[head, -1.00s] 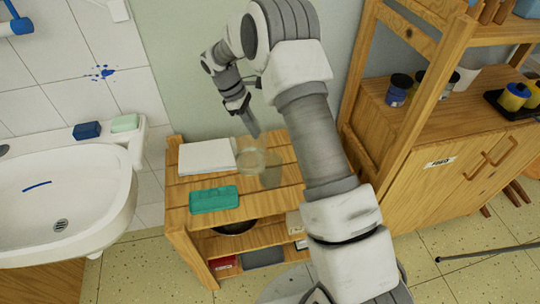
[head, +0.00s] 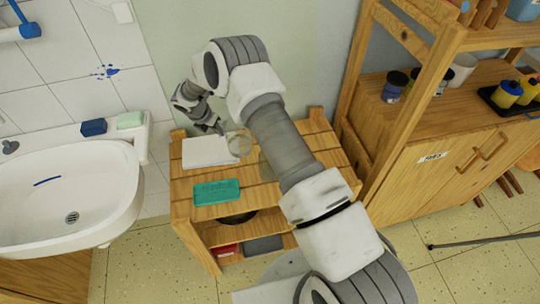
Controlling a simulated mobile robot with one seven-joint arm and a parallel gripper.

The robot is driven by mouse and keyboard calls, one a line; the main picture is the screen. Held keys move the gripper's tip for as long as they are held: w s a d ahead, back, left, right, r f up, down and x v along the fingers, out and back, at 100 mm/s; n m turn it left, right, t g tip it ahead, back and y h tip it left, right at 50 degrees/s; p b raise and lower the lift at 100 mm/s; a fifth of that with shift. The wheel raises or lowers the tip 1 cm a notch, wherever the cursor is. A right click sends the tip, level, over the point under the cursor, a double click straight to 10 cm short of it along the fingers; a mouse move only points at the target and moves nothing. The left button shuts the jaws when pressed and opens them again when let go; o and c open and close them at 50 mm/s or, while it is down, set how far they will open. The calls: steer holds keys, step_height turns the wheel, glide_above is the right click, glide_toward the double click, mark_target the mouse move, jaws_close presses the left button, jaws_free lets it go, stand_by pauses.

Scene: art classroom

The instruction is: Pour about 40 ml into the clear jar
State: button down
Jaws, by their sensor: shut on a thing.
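My gripper (head: 220,128) is above the wooden shelf unit (head: 258,196), at the back near the wall. It is small in view and partly hidden by my arm. Its jaws are shut on a clear, pale round vessel (head: 239,143), beside the right edge of the white pad. A greyish see-through shape (head: 265,166) shows just right of it, mostly hidden behind my forearm; it may be the clear jar, but I cannot tell. The level of any liquid cannot be made out.
A white paper pad (head: 206,152) and a teal box (head: 216,192) lie on the shelf top. A white sink (head: 75,185) is at left. A wooden cabinet (head: 450,150) with jars and yellow bottles stands at right.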

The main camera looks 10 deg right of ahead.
steer(key=shift+f, duration=1.3)
